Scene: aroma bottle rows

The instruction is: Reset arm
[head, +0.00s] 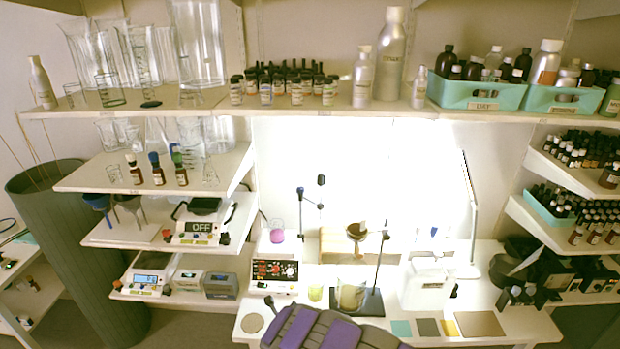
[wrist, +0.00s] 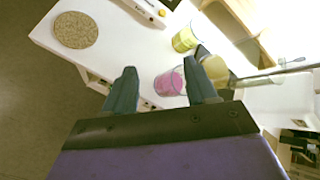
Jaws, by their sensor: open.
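My gripper (wrist: 160,78) shows in the wrist view with its two dark fingers spread apart. A glass with pink contents (wrist: 168,84) appears between the fingers, close to the right finger, by the front edge of the white table (wrist: 110,50). The fingers do not visibly clasp it, and I cannot tell the depth between them. In the head view only the purple and grey top of my arm shows at the bottom centre; the fingers are hidden.
Flat coloured squares (head: 427,327) lie front right. Shelves of bottles (head: 290,108) surround the bench.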

